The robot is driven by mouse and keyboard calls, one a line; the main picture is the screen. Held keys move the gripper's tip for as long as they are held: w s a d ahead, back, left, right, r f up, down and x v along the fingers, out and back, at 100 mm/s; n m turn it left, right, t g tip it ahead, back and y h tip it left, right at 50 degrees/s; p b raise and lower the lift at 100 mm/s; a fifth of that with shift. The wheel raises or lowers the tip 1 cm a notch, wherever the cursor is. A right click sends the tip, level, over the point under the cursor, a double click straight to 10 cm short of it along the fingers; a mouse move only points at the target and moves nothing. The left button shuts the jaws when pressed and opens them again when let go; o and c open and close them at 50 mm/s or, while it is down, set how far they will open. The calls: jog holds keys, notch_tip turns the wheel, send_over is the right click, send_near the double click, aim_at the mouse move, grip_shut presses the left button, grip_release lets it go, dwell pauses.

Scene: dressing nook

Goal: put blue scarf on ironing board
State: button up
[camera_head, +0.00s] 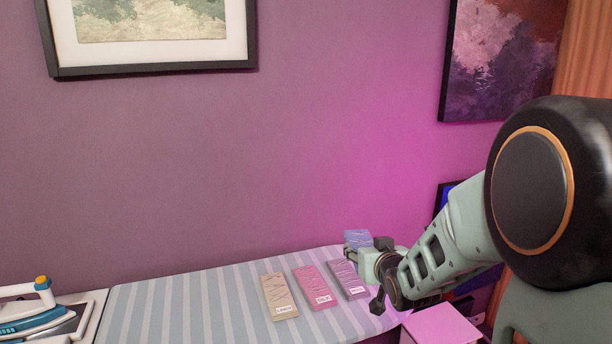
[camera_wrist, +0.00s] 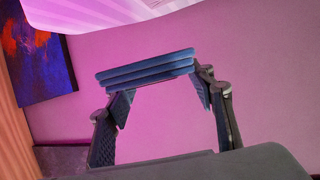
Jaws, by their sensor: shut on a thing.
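The blue scarf (camera_head: 357,238) is a folded, flat bundle at the far right end of the ironing board in the head view. My gripper (camera_head: 368,256) is shut on it, with the scarf on the far side of the jaws. In the wrist view the scarf (camera_wrist: 147,68) shows as stacked blue layers between my gripper's two fingers (camera_wrist: 163,92). The ironing board (camera_head: 190,305) has a pale grey striped cover. The head view does not show clearly whether the scarf is over the board or just beyond its edge; in the wrist view it looks free of any surface.
Beige (camera_head: 279,296), pink (camera_head: 318,288) and greyish purple (camera_head: 348,279) labelled folded pieces lie side by side on the board. An iron (camera_head: 38,318) stands at the left end. The board's middle left is clear. A pink box-like surface (camera_head: 440,325) is below my arm.

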jog(key=shift+s+a+f+h, duration=0.1)
jog(key=shift+s+a+h, duration=0.2)
jog(key=shift+s+a, duration=0.1)
notch_tip(320, 180, up, 12)
jog(key=p, duration=1.2)
jog(key=shift+s+a+m, duration=0.15)
jog(key=shift+s+m, duration=0.1)
jog(key=shift+m, duration=0.15)
